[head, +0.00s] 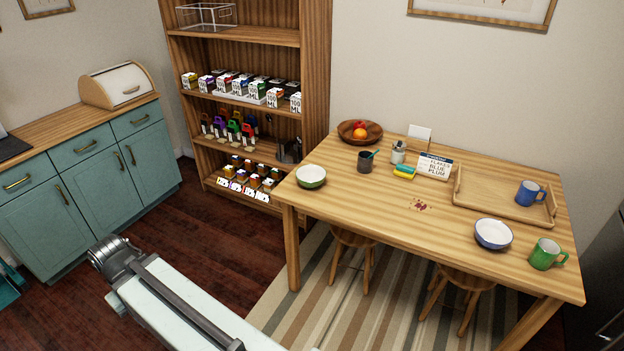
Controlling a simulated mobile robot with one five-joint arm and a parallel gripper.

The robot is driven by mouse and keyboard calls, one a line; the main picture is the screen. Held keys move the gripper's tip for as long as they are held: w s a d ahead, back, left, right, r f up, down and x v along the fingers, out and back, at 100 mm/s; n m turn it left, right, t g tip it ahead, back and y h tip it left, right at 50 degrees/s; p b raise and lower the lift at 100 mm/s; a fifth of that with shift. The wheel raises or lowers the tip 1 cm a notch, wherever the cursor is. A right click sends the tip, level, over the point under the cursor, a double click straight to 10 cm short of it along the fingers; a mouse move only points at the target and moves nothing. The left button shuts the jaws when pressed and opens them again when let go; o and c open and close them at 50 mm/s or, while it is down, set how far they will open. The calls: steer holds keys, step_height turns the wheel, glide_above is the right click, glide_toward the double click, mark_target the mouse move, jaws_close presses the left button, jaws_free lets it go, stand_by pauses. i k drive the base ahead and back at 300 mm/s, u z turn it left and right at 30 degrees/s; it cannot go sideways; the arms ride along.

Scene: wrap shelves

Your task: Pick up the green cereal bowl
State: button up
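The green cereal bowl (311,177) is green outside and white inside. It stands upright at the left end of the wooden table (400,214), near the table's left corner, and looks empty. A white arm link of mine, with a dark metal joint at its far end, reaches in from the bottom left, over the floor and well apart from the bowl. My gripper's fingers do not show in the head view.
On the table are a blue-rimmed bowl (493,234), a green mug (545,254), a blue mug (529,193) on a wooden tray (484,204), a dark cup (365,162) and a fruit bowl (371,139). Stools (351,240) stand beneath. A stocked shelf (318,75) stands behind.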

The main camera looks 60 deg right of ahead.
mark_target(311, 177)
steer(key=i, duration=0.85)
steer(key=u, duration=0.05)
